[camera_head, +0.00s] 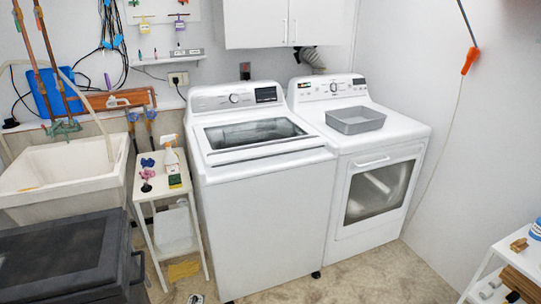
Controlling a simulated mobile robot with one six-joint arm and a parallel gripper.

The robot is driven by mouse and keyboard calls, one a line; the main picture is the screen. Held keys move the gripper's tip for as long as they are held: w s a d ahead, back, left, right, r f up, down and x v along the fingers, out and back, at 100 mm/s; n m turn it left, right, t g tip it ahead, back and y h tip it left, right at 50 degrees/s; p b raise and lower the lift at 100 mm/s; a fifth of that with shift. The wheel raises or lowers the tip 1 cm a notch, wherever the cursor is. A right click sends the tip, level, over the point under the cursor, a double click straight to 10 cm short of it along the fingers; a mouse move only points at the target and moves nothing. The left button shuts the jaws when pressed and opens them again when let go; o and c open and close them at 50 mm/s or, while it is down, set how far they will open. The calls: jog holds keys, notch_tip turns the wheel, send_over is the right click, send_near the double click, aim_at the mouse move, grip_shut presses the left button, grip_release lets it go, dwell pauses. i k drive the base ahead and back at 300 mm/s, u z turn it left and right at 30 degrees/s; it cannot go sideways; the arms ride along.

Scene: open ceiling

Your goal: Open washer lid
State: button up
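The washer (266,222) is a white top-loading machine in the middle of the view. Its lid (256,137) has a dark glass window in a white frame and lies shut flat on top. A control panel with a knob (234,98) and a dark display stands behind the lid. The lid's front edge is in plain view with nothing on it. My gripper is not in view.
A white dryer (376,184) with a grey bin (355,119) on top stands right of the washer. A narrow white shelf (153,192), utility sink (62,170) and dark chest (70,262) are left. A white rack (489,288) is front right. Floor (360,282) ahead is clear.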

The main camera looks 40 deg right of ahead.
aim_at(213, 157)
jog(key=z, duration=0.05)
jog(key=i, duration=0.9)
jog(key=u, duration=0.05)
